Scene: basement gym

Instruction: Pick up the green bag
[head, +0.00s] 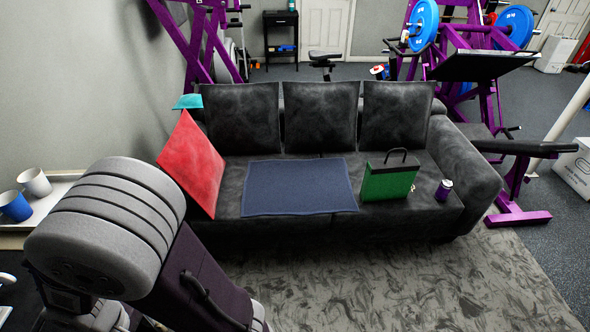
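The green bag (388,182) stands upright on the seat of the black sofa, toward its right end. It has a dark top band and a dark loop handle standing up above it. It is in full view and nothing is touching it from above. Neither of my grippers shows in the head view.
A blue cloth (299,186) lies left of the bag, and a small purple can (444,190) stands close to its right. A red cushion (192,163) leans at the sofa's (237,225) left end. The patterned rug (400,285) is clear.

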